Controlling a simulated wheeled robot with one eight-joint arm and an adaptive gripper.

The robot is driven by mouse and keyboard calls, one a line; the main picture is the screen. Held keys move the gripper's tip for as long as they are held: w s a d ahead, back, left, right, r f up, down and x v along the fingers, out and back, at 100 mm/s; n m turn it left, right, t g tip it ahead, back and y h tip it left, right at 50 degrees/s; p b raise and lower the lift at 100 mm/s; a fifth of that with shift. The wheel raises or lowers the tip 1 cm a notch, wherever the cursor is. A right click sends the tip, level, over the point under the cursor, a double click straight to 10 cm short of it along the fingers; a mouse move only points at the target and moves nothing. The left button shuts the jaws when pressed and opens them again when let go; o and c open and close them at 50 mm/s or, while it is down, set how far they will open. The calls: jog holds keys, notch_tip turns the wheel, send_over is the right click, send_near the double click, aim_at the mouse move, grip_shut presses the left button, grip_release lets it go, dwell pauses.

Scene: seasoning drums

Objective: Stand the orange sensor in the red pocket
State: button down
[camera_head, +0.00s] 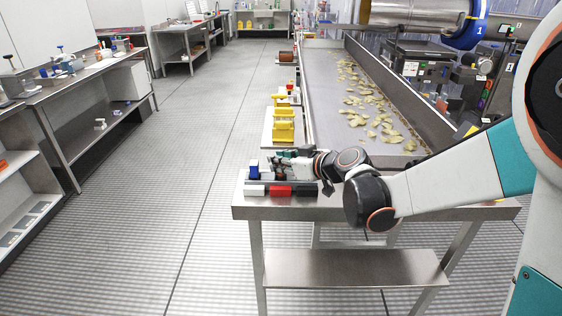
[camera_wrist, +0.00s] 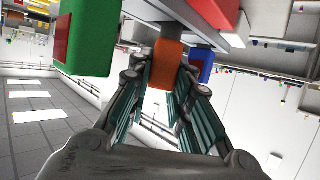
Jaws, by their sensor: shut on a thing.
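My gripper (camera_head: 288,160) is low over the near end of the steel table, behind the row of pockets. In the wrist view, my gripper (camera_wrist: 165,78) is shut on the orange sensor (camera_wrist: 165,60), a small block between the teal-padded fingers. In the head view I cannot make out the orange sensor. The red pocket (camera_head: 280,190) is at the table's front edge, between a white pocket (camera_head: 254,190) and a black pocket (camera_head: 306,188). A red block-like shape (camera_wrist: 215,12) at the top of the wrist view may be this pocket; I cannot tell.
A blue block (camera_head: 253,169) stands left of my gripper. The wrist view has a green block with a red face (camera_wrist: 90,38) and a blue-and-red block (camera_wrist: 203,62) near the fingers. Yellow bins (camera_head: 283,131) stand behind, beside the conveyor (camera_head: 325,85).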

jog(key=shift+f, duration=0.35)
jog(key=c, duration=1.4)
grip_release()
notch_tip(320, 180, up, 10)
jog(key=s+d+f+m+g+h, duration=0.1)
jog(key=s+d+f+m+h, duration=0.2)
jog(key=s+d, duration=0.3)
jog(key=s+d+f+m+g+h, duration=0.1)
jog(key=s+d, duration=0.6)
jog(key=s, duration=0.7)
jog(key=s+d+f+m+g+h, duration=0.1)
jog(key=s+d+f+m+h, duration=0.3)
jog(key=s, duration=0.7)
jog(key=shift+d+f+m+h, duration=0.3)
jog(key=shift+d+f+h, duration=0.35)
jog(key=shift+d, duration=0.55)
